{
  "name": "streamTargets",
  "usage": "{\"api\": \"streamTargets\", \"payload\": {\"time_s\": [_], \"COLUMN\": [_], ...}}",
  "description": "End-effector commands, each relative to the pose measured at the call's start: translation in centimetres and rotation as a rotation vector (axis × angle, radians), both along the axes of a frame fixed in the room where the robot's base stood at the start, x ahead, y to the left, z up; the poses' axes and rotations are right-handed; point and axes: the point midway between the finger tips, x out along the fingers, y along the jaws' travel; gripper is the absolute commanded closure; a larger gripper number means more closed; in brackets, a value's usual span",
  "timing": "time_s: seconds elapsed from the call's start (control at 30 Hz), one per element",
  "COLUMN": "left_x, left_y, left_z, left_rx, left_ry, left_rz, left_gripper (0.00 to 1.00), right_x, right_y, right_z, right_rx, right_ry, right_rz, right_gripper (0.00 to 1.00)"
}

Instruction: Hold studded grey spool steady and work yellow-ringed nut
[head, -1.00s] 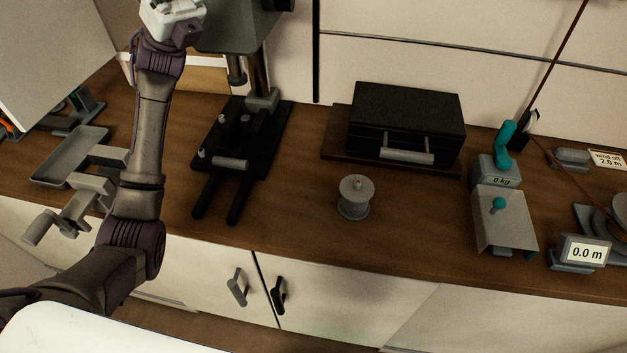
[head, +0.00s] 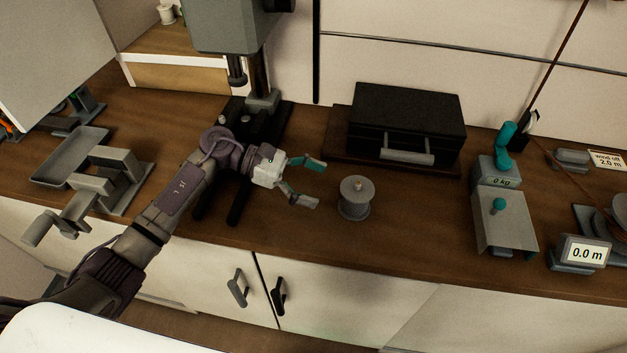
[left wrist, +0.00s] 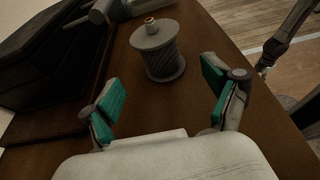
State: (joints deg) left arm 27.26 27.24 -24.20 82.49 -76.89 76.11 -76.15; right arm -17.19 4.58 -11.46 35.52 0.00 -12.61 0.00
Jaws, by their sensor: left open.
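A grey spool (head: 354,200) stands upright on the brown worktop, with a small stud and nut (head: 357,184) on top. In the left wrist view the spool (left wrist: 160,58) is ahead, between and beyond my fingers, and its nut (left wrist: 149,20) looks brownish; a yellow ring is too small to make out. My left gripper (head: 313,182) is open and empty, just left of the spool with its fingers pointing toward it, apart from it. It also shows in the left wrist view (left wrist: 161,98). My right gripper is not clearly seen in either view.
A black case (head: 407,115) with a grey handle stands behind the spool. A drill press (head: 262,100) is at left, beside a grey vise (head: 110,170).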

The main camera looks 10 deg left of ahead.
Motion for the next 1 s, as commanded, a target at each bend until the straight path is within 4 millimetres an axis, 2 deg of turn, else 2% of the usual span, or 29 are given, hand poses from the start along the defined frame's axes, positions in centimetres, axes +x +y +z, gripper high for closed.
{"api": "streamTargets", "payload": {"time_s": [0.17,0.5,0.8,0.87,1.0], "left_x": [-0.1,0.0,0.0,0.0,0.0], "left_y": [-1.4,-5.7,-7.4,-7.4,-7.3], "left_z": [-0.6,-2.0,-2.6,-2.6,-2.5], "left_rx": [0.002,0.002,0.002,0.002,0.002], "left_ry": [-0.001,0.000,0.000,0.000,0.000], "left_rz": [-0.001,-0.001,0.001,0.001,0.001], "left_gripper": [0.12,0.12,0.12,0.21,0.44], "right_x": [0.0,0.0,0.0,0.0,0.0], "right_y": [0.0,0.0,0.0,0.0,0.0], "right_z": [0.0,0.0,0.0,0.0,0.0], "right_rx": [0.000,0.000,0.000,0.000,0.000], "right_ry": [0.000,0.000,0.000,0.000,0.000], "right_rz": [0.000,0.000,0.000,0.000,0.000], "right_gripper": [0.60,0.60,0.60,0.60,0.60]}}
